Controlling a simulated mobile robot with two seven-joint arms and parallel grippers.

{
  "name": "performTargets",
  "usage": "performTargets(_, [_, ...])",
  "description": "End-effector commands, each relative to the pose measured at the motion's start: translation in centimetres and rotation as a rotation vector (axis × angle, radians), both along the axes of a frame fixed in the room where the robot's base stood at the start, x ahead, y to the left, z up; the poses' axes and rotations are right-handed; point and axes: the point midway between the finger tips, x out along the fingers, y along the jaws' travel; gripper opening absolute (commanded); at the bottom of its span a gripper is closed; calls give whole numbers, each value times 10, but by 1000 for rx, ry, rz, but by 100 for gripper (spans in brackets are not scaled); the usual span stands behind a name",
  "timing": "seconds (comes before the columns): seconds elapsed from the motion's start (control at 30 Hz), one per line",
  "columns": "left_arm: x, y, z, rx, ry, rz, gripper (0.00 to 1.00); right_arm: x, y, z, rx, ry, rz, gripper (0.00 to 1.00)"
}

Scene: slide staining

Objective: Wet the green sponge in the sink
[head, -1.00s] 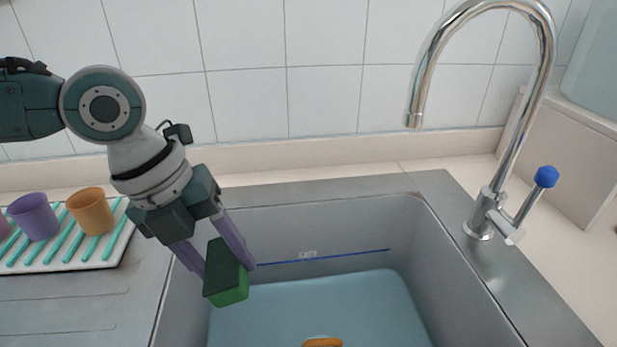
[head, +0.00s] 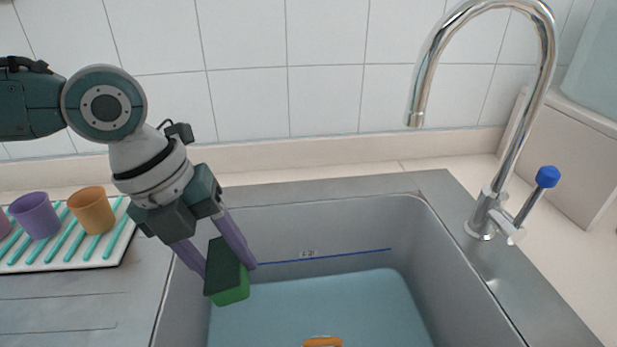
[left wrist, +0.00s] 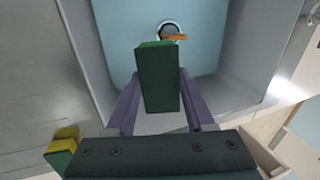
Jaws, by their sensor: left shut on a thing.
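The green sponge (head: 229,284) has a dark green scouring side and a brighter green side. My left gripper (head: 217,262) is shut on it and holds it tilted inside the left part of the sink, above the water as far as the view shows. In the left wrist view the sponge (left wrist: 158,78) sits between the purple fingers of the gripper (left wrist: 158,98). The grey sink (head: 440,262) holds bluish water (head: 330,300) below a blue line on its back wall. My right gripper is not in view.
A chrome faucet (head: 483,212) with a blue-tipped handle stands at the sink's right. An orange object (head: 323,341) lies in the sink near the drain. Cups stand on a rack (head: 100,248) at left. A yellow-and-green sponge (left wrist: 62,146) shows outside the sink.

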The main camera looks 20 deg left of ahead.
Motion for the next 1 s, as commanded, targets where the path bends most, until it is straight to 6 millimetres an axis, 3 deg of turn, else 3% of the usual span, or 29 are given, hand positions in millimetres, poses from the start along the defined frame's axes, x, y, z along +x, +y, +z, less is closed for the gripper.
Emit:
performTargets(0.37, [0, 0, 4, 0, 0, 0, 9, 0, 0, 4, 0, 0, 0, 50])
performTargets(0.73, [0, 0, 41, 0, 0, 0, 9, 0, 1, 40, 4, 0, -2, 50])
performTargets(1.0, [0, 0, 40, 0, 0, 0, 9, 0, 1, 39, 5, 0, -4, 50])
